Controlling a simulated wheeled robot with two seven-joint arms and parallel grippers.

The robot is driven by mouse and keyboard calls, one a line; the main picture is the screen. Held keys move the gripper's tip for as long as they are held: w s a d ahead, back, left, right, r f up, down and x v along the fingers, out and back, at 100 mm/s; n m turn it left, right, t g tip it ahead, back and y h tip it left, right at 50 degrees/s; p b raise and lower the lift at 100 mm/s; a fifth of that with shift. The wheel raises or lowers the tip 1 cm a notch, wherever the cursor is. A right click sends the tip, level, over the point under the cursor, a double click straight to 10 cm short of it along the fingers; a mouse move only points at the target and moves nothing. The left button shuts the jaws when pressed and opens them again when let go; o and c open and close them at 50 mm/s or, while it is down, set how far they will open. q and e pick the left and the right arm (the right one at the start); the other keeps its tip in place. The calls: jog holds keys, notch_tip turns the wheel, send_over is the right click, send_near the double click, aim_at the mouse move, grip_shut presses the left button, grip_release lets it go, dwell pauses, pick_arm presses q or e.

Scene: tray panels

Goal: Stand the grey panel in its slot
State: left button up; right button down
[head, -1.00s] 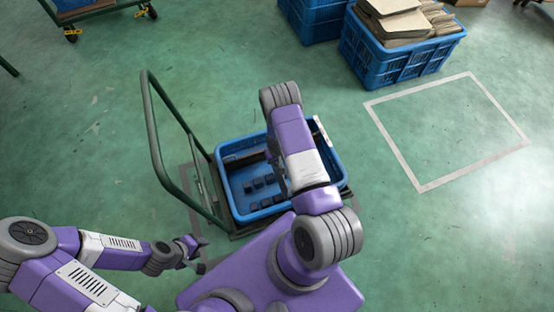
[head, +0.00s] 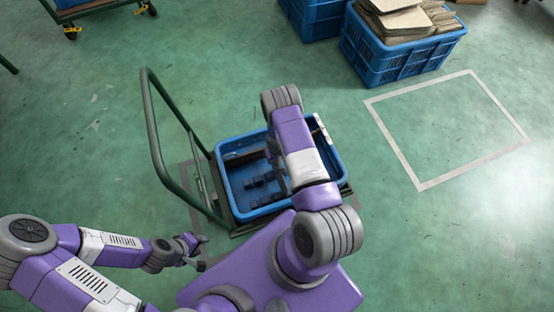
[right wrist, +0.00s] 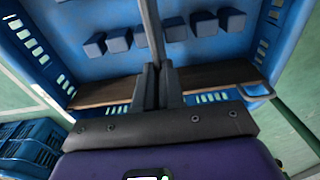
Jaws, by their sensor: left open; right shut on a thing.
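The grey panel (right wrist: 152,30) shows in the right wrist view as a thin, nearly edge-on strip running up from my fingers. My right gripper (right wrist: 158,78) is shut on it, above the inside of the blue tray (right wrist: 95,62). Several small blue blocks (right wrist: 118,40) stand in rows on the tray floor, on both sides of the panel. I cannot tell whether the panel touches the floor or a slot. In the head view my right forearm hides much of the tray (head: 226,190) and the right gripper. My left gripper (head: 200,252) is open and empty, left of the tray.
A dark brown strip (right wrist: 215,76) runs along one tray side behind my right fingers. The tray sits on a cart with a green handle (head: 150,130). A blue crate of cardboard (head: 385,62) stands at the back right. The floor inside the white outline (head: 450,130) is clear.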

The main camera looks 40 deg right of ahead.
jog(key=shift+f, duration=1.5)
jog(key=c, duration=1.2)
grip_release()
jog(key=shift+o, duration=0.2)
jog(key=r+p, duration=0.1)
jog(key=r, duration=0.1)
jog(key=r+p, duration=0.1)
jog(key=r, duration=0.2)
jog(key=r+p, duration=0.1)
jog(key=r, duration=0.1)
jog(key=shift+s+a+r, duration=0.1)
jog(key=shift+s+r, duration=0.15)
jog(key=shift+r, duration=0.05)
